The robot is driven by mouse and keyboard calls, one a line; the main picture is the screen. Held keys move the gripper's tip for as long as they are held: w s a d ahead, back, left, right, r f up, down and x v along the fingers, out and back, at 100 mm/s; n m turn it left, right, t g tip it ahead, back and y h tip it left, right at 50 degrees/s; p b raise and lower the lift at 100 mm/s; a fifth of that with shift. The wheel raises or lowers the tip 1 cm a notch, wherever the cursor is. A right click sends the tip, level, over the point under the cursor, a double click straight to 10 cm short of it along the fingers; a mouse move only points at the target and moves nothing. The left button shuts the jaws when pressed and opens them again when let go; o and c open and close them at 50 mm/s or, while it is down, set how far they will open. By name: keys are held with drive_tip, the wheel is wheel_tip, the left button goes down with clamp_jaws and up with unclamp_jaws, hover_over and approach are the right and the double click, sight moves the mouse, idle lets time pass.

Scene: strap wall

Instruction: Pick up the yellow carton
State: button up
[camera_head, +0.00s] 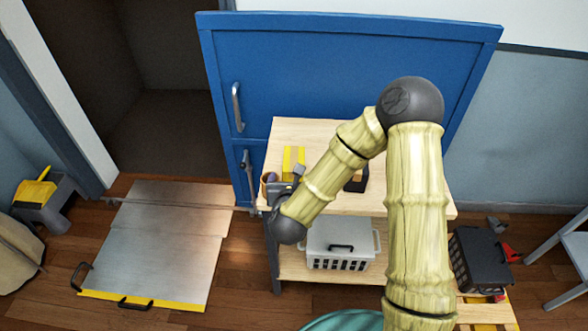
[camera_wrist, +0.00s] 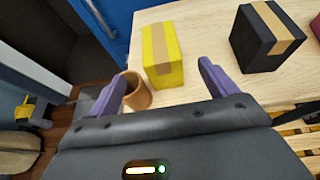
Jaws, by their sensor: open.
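The yellow carton (camera_wrist: 160,62) with a tan tape strip stands on the wooden table top in the wrist view, just beyond and between my fingertips. It also shows in the head view (camera_head: 293,158), near the table's left end and partly hidden by my arm. My gripper (camera_wrist: 157,88) is open and empty, with its two purple fingers apart. In the head view my gripper (camera_head: 279,187) is over the table's left edge, short of the carton. No contact with the carton shows.
A tan cup (camera_wrist: 138,92) stands close by the left finger, left of the carton. A black carton (camera_wrist: 262,38) stands to the right, with a gap between. A blue cabinet (camera_head: 340,70) rises behind the table (camera_head: 425,205). A white basket (camera_head: 340,240) sits on the lower shelf.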

sight(294, 163)
drive_tip(key=x, duration=0.5)
drive_tip(key=shift+w, duration=0.15)
drive_tip(key=shift+p+x, duration=0.8)
drive_tip(key=shift+x, duration=1.85)
drive_tip(key=shift+r, duration=0.15)
drive_tip(key=c, duration=1.3)
drive_tip(key=shift+r, duration=0.15)
wheel_tip(294, 163, up, 10)
drive_tip(key=shift+f, duration=0.1)
